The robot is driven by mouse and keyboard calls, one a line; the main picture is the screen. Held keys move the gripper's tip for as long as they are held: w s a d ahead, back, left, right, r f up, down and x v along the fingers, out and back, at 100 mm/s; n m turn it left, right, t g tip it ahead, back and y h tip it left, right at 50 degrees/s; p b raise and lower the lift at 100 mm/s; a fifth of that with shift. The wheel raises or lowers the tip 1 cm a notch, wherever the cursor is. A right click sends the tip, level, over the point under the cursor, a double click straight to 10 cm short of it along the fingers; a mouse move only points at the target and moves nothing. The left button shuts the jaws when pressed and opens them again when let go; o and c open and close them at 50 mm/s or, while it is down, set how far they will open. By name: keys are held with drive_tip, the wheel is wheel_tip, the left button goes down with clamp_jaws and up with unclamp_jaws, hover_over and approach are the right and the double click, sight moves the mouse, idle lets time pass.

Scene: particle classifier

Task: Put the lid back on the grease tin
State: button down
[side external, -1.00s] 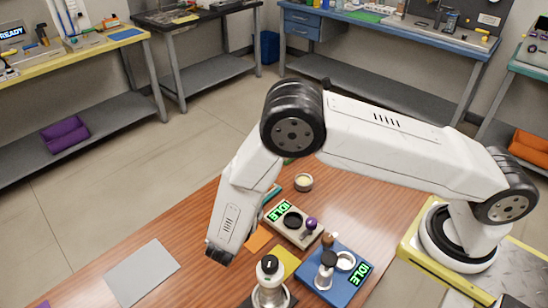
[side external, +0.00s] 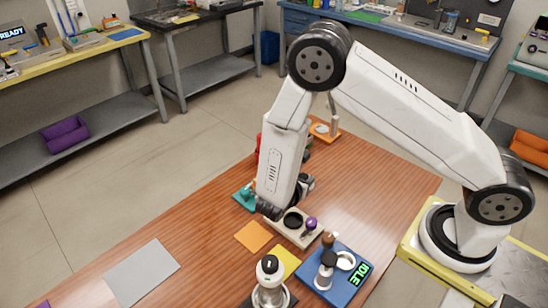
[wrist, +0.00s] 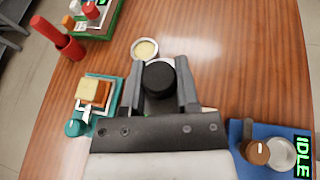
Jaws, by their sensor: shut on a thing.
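My gripper (wrist: 159,68) is shut on a black round piece (wrist: 159,82), which appears to be the lid's knob. A pale rim shows just beyond it, mostly hidden by the black piece. The open grease tin (wrist: 145,48), round with a pale rim and cream-coloured filling, stands on the table just beyond the fingertips, slightly left in the wrist view. In the side view my gripper (side external: 271,210) points down over the table beside the beige device. The tin and the held piece are hidden or unclear there.
A red object (wrist: 68,46) stands farther left. A blue device (side external: 327,281) lies to the right. The beige device (side external: 311,238) is close by. Bare table lies around the grey sheet (side external: 142,272).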

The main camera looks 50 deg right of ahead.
drive_tip(key=s+d+r+m+g, duration=0.1)
drive_tip(key=s+d+r+g, duration=0.1)
drive_tip(key=s+d, duration=0.4)
drive_tip(key=shift+s+d+r+m, duration=0.25)
drive_tip(key=shift+d+m, duration=0.15)
drive_tip(key=shift+d, duration=0.35)
drive_tip(key=shift+w, duration=0.15)
drive_tip(key=w+d+f, duration=0.1)
drive_tip(key=w+f, duration=0.1)
drive_tip(key=w, duration=0.2)
drive_tip(key=w+d+f, duration=0.1)
drive_tip(key=w+f, duration=0.2)
drive_tip(key=w, duration=0.1)
drive_tip(key=w+d+f, duration=0.1)
drive_tip(key=w+f, duration=0.2)
drive_tip(key=w, duration=0.1)
drive_tip(key=shift+f, duration=0.15)
drive_tip(key=shift+w+d+f, duration=0.1)
drive_tip(key=shift+w+f, duration=0.35)
drive_tip(key=shift+f, duration=0.1)
drive_tip(key=shift+w+d+f, duration=0.1)
drive_tip(key=shift+w+f, duration=0.1)
drive_tip(key=shift+f, duration=1.6)
